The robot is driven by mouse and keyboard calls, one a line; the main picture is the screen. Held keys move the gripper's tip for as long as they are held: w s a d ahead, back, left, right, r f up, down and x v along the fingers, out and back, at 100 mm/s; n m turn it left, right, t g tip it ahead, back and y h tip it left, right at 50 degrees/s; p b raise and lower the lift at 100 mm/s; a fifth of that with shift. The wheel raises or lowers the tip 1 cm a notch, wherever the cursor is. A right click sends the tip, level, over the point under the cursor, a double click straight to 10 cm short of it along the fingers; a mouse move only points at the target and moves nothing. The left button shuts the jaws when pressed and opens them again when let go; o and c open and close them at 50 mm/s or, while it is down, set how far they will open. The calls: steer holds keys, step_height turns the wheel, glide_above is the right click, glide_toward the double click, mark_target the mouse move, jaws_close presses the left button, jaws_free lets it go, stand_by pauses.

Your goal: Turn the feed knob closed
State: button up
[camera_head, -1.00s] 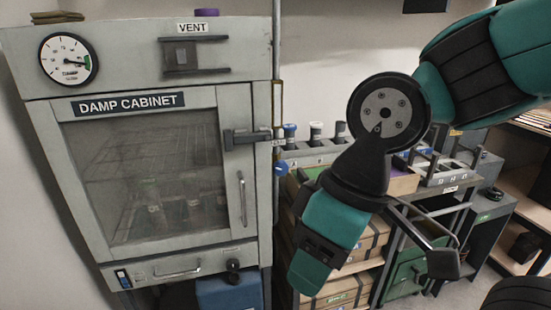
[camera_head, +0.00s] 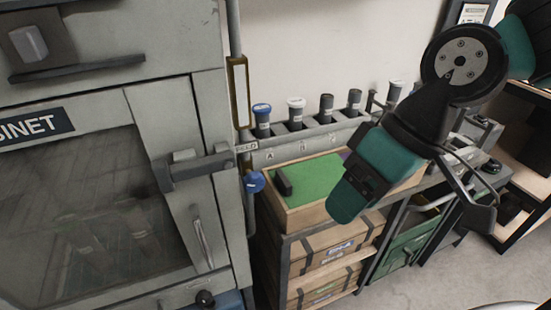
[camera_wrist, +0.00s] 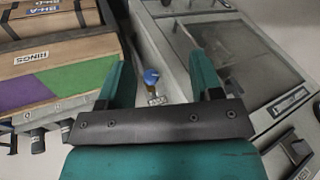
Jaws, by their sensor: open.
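The feed knob (camera_head: 254,181) is a small blue knob on the pipe beside the cabinet's right edge, below a small "FEED" label (camera_head: 246,146). It also shows in the wrist view (camera_wrist: 151,76), in the gap between my fingers and farther off, with a white tag below it. My gripper (camera_wrist: 160,65) has two teal fingers spread apart with nothing between them. In the head view, my teal and black arm hangs to the right of the knob, clearly apart from it. The knob's turned position is too small to tell.
The damp cabinet (camera_head: 212,140), with a protruding door latch (camera_head: 197,168), stands just left of the knob. Right of the knob are a rack of capped bottles (camera_head: 296,112), a green-topped wooden box (camera_head: 300,190) and stacked crates (camera_head: 335,245). Open air lies between arm and knob.

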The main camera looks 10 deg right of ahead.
steer(key=w+r+m+y+p, duration=0.1)
steer(key=w+m+y+p, duration=0.2)
steer(key=w+p, duration=0.55)
steer(key=m+t+y+p, duration=0.2)
steer(key=t, duration=0.1)
glide_toward(263, 178)
steer(key=p+x, duration=0.4)
steer(key=x, duration=0.7)
steer(key=shift+w+a+p, duration=0.1)
steer(key=shift+p, duration=0.25)
steer(key=c, duration=0.6)
steer(key=shift+f, duration=0.1)
